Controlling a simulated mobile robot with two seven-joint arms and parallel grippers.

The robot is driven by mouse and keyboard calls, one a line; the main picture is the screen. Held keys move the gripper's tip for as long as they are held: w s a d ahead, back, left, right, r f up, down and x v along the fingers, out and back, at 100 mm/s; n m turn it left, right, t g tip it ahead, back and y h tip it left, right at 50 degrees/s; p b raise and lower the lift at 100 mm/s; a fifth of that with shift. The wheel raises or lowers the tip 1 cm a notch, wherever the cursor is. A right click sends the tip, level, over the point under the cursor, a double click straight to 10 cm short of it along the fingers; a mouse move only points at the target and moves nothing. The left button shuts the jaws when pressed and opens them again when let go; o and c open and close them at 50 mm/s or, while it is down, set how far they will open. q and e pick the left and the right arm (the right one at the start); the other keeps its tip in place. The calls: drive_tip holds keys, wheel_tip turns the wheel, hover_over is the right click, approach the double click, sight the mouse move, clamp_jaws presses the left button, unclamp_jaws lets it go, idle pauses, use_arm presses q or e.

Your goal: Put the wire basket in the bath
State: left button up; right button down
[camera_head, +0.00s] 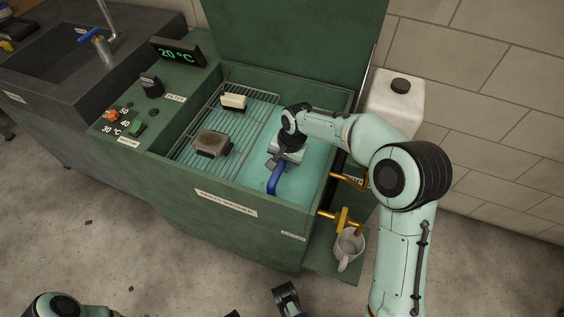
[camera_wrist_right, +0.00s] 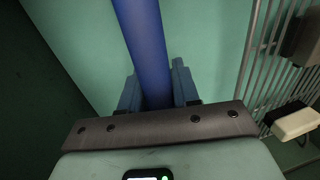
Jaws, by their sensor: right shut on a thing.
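The bath is the open green tank (camera_head: 182,172) with turquoise liquid or floor inside. A wire grid (camera_head: 180,147), perhaps the wire basket, covers its left part; its wires (camera_wrist_right: 251,50) also show at the right of the wrist view. My right gripper (camera_head: 277,164) is low inside the tank, right of the grid. It is shut on a blue bar (camera_head: 273,184). The bar (camera_wrist_right: 146,45) rises between its fingers in the wrist view. I cannot tell whether bar and grid are joined. Dark parts at the bottom edge may be my left gripper (camera_head: 287,298); its jaws are unclear.
A cream-topped block (camera_head: 234,102) and a brown-topped block (camera_head: 211,143) rest on the grid. The raised green lid (camera_head: 290,40) stands behind. Brass valves (camera_head: 341,219), a grey mug (camera_head: 347,248) and a white jug (camera_head: 393,101) are at right. The display (camera_head: 178,52) reads 20 °C.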

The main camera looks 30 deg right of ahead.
drive_tip(key=c, duration=1.2)
unclamp_jaws()
drive_tip(key=shift+f, duration=0.1)
drive_tip(key=o, duration=0.4)
use_arm(q)
drive_tip(key=shift+w, duration=0.1)
drive_tip(key=shift+s+d+r+g+p, duration=0.1)
drive_tip(key=shift+s+r+g+p, duration=0.05)
drive_tip(key=shift+s+r+p, duration=0.4)
drive_tip(key=shift+s+d+r+g+p, duration=0.15)
drive_tip(key=shift+s+r+p, duration=0.15)
drive_tip(key=shift+r+p, duration=0.35)
use_arm(e)
drive_tip(key=r, duration=0.4)
drive_tip(key=s+d+r, duration=0.1)
drive_tip(key=r, duration=0.7)
drive_tip(key=shift+s+d, duration=0.25)
drive_tip(key=shift+s, duration=0.15)
